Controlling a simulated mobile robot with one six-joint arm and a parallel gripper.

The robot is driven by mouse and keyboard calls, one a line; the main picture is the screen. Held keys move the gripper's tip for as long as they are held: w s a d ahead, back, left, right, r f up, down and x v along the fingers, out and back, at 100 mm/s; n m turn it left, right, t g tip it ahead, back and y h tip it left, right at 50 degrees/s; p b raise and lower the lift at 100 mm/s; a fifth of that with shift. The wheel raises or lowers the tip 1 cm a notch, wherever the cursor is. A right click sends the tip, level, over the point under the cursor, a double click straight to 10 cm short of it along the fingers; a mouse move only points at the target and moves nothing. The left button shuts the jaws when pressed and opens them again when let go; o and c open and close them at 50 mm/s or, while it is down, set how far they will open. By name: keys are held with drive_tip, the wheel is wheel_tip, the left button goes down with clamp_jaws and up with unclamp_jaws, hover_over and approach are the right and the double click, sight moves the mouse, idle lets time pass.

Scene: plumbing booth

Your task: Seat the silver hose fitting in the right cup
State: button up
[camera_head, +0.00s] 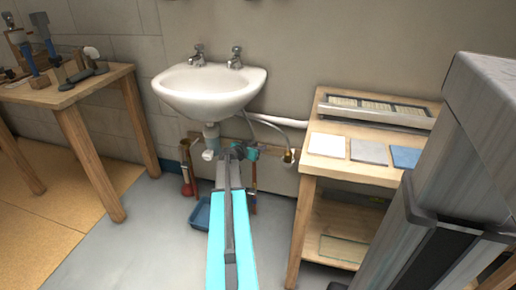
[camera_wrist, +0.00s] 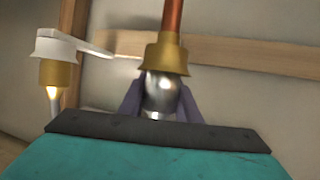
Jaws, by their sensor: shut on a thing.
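In the wrist view my gripper (camera_wrist: 158,108) has its dark fingers shut on the silver hose fitting (camera_wrist: 160,93), a shiny rounded metal piece. A brass cup (camera_wrist: 166,60) on a copper pipe is directly beyond the fitting, at the right of the two brass pieces. The fitting's far end meets or overlaps the cup's rim; I cannot tell whether it is inside. Another brass piece (camera_wrist: 55,75) with a white flared top is at the left. In the head view my gripper (camera_head: 238,152) is below the sink; the fitting is too small to make out there.
The white sink (camera_head: 208,92) overhangs my gripper. A wooden bench (camera_head: 306,170) stands close on the right, and a wooden table (camera_head: 100,90) with tools on the left. A blue tray (camera_head: 200,215) lies on the floor. A wooden rail (camera_wrist: 240,53) crosses the wall behind the cup.

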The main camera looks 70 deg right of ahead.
drive_tip(key=o, duration=1.2)
drive_tip(key=shift+o, duration=0.2)
drive_tip(key=shift+a, duration=0.2)
drive_tip(key=p+v, duration=0.2)
drive_tip(key=v, duration=1.1)
drive_tip(key=shift+a+r, duration=0.15)
drive_tip(key=shift+a, duration=0.1)
